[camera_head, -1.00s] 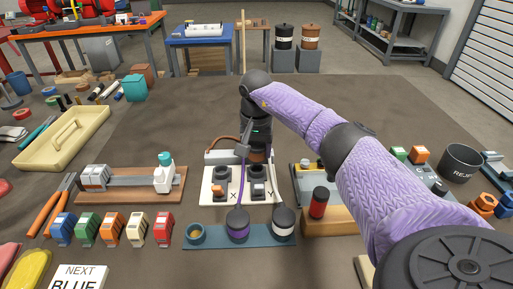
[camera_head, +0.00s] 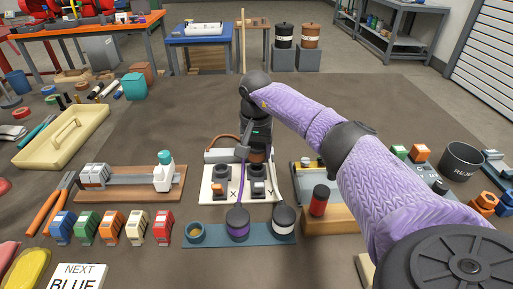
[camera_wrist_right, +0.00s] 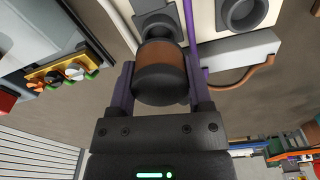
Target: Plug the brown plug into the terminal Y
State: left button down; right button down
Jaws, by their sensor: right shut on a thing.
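My right gripper (camera_wrist_right: 160,95) is shut on the brown plug (camera_wrist_right: 159,60), a dark body with a brown band. In the head view the brown plug (camera_head: 257,156) shows just below the gripper, above and behind the block marked Y. The terminal Y (camera_head: 259,187) is a dark fitting on a white panel (camera_head: 207,196), right of the terminal X (camera_head: 222,188). In the wrist view the plug's far end is close to the dark terminal Y (camera_wrist_right: 153,14); whether it is seated I cannot tell. My left gripper is out of view.
A grey box (camera_head: 221,156) with a brown cable (camera_head: 222,140) stands behind the panel. A blue rack (camera_head: 212,241) in front holds an empty cup (camera_head: 195,233), a purple plug (camera_head: 238,228) and a white plug (camera_head: 283,226). Their cables run close to the gripper.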

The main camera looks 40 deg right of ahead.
jog(key=shift+f+b, duration=0.35)
jog(key=shift+f, duration=0.3)
jog(key=shift+f+b, duration=0.55)
jog(key=shift+f, duration=0.25)
grip_release()
jog(key=r+p, duration=0.1)
jog(key=r, duration=0.4)
jog(key=r+p, duration=0.2)
jog(key=r, duration=0.3)
jog(key=shift+s+a+p, duration=0.15)
jog(key=shift+a+p, duration=0.05)
jog(key=shift+p, duration=0.1)
